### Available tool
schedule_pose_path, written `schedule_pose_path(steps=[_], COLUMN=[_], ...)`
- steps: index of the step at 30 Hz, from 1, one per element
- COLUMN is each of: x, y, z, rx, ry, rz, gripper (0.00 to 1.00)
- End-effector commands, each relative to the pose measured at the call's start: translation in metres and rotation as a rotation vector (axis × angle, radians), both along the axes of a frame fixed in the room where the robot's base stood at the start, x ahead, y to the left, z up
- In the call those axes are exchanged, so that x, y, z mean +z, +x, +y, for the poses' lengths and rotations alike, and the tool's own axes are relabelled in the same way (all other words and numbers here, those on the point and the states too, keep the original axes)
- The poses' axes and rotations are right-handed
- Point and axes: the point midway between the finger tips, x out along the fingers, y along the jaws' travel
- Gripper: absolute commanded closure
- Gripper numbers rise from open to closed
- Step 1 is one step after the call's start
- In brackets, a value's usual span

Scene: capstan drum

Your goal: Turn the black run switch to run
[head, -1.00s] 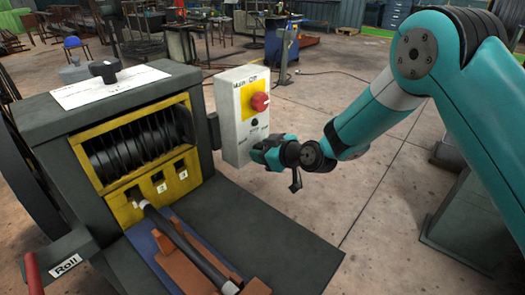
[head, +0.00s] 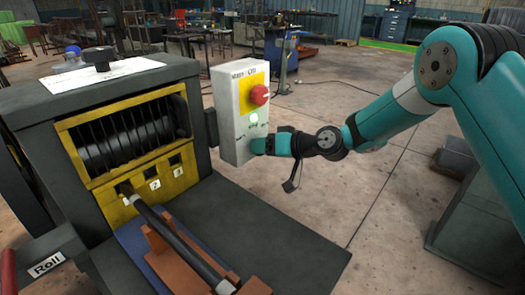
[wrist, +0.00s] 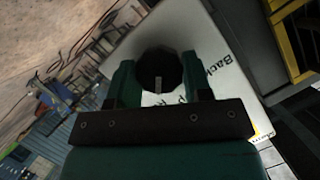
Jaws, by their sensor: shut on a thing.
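The black run switch (wrist: 158,65) is a round knob with a white pointer mark, on the white control box (head: 234,140). In the wrist view my gripper (wrist: 158,80) has one finger on each side of the knob and is shut on it. The pointer mark points toward the bottom of the wrist picture. Part of the lettering "Back" shows to the right of the knob; other lettering is partly covered by the fingers. In the head view my gripper (head: 258,146) is at the lower front of the box and hides the knob. A small round spot (head: 253,117) above it looks pale and bright.
A red knob (head: 260,95) on a yellow plate sits higher on the box. The grey machine with its ribbed drum (head: 128,138) stands left, with a dark bar (head: 175,235) on a brown cradle before it. Open floor lies right of the box.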

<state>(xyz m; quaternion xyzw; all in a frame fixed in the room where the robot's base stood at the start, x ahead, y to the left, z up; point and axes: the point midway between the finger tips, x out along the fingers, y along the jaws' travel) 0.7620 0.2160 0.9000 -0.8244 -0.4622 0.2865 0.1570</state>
Motion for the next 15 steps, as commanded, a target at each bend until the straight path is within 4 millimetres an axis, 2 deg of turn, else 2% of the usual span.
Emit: schedule_pose_path(steps=[15], x=[0.0010], y=[0.0035], z=[-0.0030], rx=[-0.009], ry=[0.071], rz=[0.085], gripper=[0.78])
